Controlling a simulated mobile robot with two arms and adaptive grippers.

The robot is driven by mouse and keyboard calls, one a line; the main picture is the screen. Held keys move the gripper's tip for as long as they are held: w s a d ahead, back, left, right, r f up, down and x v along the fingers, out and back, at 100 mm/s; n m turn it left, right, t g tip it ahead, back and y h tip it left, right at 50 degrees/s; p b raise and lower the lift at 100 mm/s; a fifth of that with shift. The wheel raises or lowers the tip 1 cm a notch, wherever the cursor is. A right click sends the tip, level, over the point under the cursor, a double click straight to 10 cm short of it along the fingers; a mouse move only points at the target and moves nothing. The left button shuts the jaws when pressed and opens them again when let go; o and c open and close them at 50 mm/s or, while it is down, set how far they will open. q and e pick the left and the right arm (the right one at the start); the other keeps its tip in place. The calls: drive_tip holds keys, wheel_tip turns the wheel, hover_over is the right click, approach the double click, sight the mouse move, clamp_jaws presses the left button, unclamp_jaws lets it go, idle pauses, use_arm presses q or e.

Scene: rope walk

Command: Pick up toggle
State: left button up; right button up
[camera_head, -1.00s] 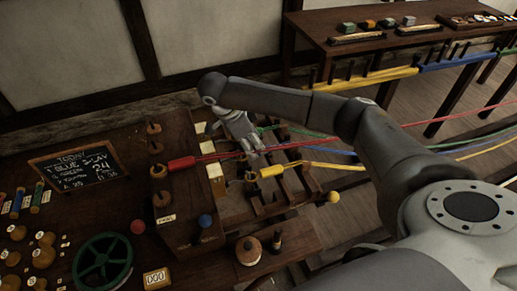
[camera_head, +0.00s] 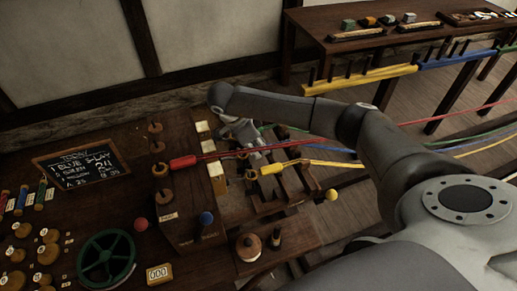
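A red toggle-like handle (camera_head: 183,162) on red rope lies at the left side of the wooden rope frame (camera_head: 190,210). A yellow handle (camera_head: 271,169) on yellow rope lies to its right. I cannot tell which piece the task calls the toggle. My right gripper (camera_head: 250,150) points down over the frame, between the red and yellow handles and close to the ropes. Its fingers are small and dark here, partly mixed with the ropes, so I cannot tell if it is open or touching anything. My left gripper is not in view.
A blue-knobbed lever (camera_head: 206,219) and a red ball knob (camera_head: 140,224) stand near a green handwheel (camera_head: 105,258). A chalkboard (camera_head: 80,165) lies at the left. Coloured ropes stretch right. A side table (camera_head: 350,24) stands at the back right.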

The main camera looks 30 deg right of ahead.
drive_tip(key=shift+r, duration=0.1)
drive_tip(key=shift+r, duration=0.55)
drive_tip(key=r, duration=0.1)
drive_tip(key=r+b, duration=0.1)
drive_tip(key=s+r, duration=0.1)
drive_tip(key=shift+a+b, duration=0.3)
drive_tip(key=shift+a, duration=0.05)
drive_tip(key=s+a+r, duration=0.7)
drive_tip(key=s+r, duration=0.1)
drive_tip(key=s, duration=0.2)
drive_tip(key=shift+s+r, duration=0.4)
drive_tip(key=shift+w, duration=0.1)
